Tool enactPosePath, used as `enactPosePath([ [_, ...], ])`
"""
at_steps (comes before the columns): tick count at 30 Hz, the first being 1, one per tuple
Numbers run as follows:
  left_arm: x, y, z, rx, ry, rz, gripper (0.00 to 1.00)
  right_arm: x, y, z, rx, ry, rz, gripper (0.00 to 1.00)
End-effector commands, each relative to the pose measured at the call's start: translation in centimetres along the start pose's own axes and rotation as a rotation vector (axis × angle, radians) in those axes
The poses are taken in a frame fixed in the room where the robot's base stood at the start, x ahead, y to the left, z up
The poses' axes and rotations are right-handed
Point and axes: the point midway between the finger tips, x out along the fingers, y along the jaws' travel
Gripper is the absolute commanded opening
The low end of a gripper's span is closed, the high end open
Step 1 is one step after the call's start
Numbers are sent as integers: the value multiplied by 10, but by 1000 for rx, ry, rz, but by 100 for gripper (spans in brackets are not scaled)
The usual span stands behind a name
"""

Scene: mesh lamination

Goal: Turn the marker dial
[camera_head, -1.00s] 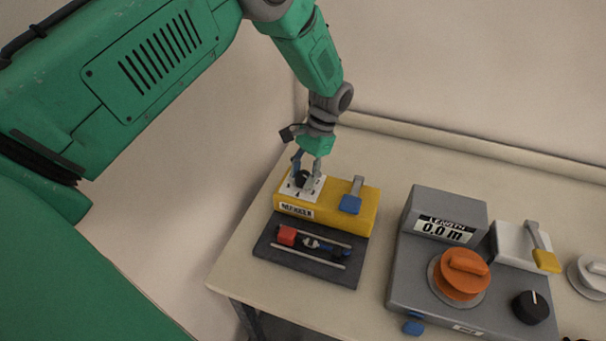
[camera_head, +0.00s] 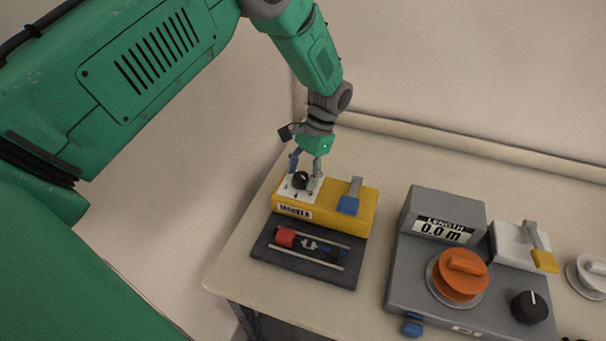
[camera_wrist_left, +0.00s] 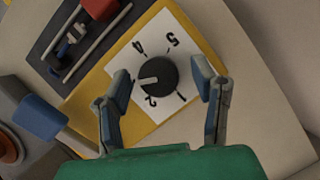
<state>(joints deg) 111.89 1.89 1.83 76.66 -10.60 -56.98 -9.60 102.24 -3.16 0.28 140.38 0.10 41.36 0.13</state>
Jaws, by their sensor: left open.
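The marker dial (camera_head: 301,180) is a round black knob on a white plate with numbers, on top of the yellow marker box (camera_head: 354,222). In the left wrist view the dial (camera_wrist_left: 157,75) has a white pointer line aimed left, between the 2 and the 4; part of the scale is hidden by a finger. My left gripper (camera_head: 305,170) is over the dial, and in the left wrist view its open fingers (camera_wrist_left: 163,88) stand on either side of the dial, with gaps between fingers and knob. My right gripper is not in view.
A blue-tipped lever (camera_head: 349,204) stands on the yellow box. A dark tray (camera_head: 290,263) with a red block and rails lies in front. To the right is a grey length unit (camera_head: 410,275) reading 0.0 m, with an orange knob (camera_head: 461,274) and a black dial (camera_head: 529,307).

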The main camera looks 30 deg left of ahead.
Motion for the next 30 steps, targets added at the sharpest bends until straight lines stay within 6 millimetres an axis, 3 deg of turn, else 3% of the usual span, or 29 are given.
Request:
enactPosePath([
  [12,-78,-1,-4,1,4,-1,53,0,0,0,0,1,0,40],
  [18,-107,-1,-5,2,3,-1,53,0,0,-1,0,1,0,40],
  [30,-117,-1,-5,1,0,0,53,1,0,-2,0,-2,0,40],
])
